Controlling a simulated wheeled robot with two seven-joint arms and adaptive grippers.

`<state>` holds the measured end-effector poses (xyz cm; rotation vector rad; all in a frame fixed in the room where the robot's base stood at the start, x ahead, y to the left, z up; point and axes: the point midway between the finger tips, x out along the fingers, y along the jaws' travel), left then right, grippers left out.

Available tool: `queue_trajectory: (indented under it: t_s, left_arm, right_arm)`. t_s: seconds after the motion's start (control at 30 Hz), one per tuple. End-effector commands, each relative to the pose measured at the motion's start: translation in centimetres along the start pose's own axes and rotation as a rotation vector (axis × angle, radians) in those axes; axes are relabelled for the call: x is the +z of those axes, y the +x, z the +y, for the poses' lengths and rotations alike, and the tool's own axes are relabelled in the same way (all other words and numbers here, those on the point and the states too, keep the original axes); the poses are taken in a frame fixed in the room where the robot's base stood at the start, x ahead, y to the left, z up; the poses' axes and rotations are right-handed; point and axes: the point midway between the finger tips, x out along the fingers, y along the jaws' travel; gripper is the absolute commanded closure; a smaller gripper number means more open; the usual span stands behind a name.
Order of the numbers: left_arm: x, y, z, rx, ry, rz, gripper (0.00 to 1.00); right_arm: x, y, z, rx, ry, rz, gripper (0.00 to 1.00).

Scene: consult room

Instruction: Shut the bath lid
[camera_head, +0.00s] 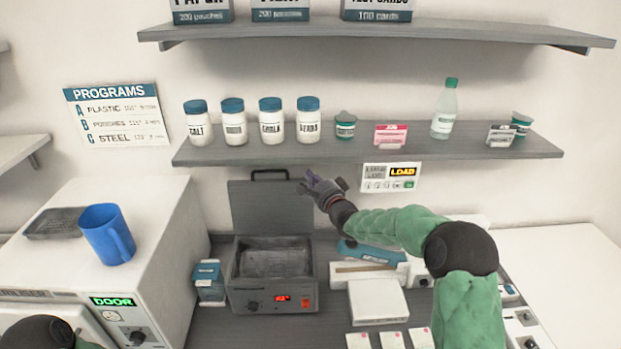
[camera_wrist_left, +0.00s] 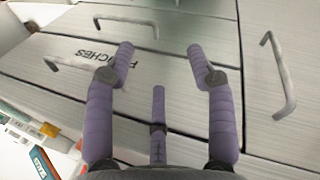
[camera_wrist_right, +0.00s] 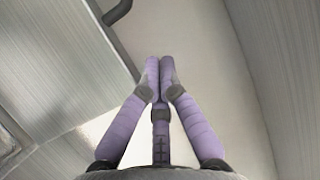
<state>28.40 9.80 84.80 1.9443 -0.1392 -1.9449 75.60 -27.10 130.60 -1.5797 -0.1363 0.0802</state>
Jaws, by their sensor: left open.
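The bath (camera_head: 262,297) is a dark grey box with a red display, standing on the counter. Its lid (camera_head: 265,208) is open and stands upright behind the basin, with a dark handle (camera_head: 269,172) along its top edge. My right gripper (camera_head: 310,180) is by the lid's upper right corner. In the right wrist view its fingertips (camera_wrist_right: 160,68) are together with nothing seen between them, and a dark bar shows at upper left. I cannot tell whether it touches the lid. My left gripper (camera_wrist_left: 160,58) is open and empty in front of drawers, outside the head view.
A shelf (camera_head: 365,147) with bottles hangs above the lid. A white machine (camera_head: 165,230) with a blue mug (camera_head: 107,234) stands at left, and a small blue box (camera_head: 208,281) is beside the bath. White boxes (camera_head: 377,302) lie to the right.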

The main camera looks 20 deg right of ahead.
Motion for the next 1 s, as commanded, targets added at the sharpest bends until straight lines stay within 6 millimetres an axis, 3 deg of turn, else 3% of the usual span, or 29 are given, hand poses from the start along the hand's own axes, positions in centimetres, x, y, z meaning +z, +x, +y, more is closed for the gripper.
queue_trajectory:
  t_s: [0.2, 0.57, 1.0]
  left_arm:
    - [0.0, -0.4, 0.1, 0.000, 0.000, 0.001, 0.45]
    - [0.0, -0.9, 0.3, 0.000, 0.000, 0.001, 0.45]
    - [0.0, -1.2, 0.5, 0.000, 0.000, 0.001, 0.45]
  right_arm:
    - [0.1, 3.3, 0.1, 0.002, 0.001, -0.001, 1.00]
    - [0.1, 7.0, 0.1, 0.002, 0.000, -0.001, 1.00]
    - [3.0, 4.5, 0.0, 0.001, 0.000, -0.001, 1.00]
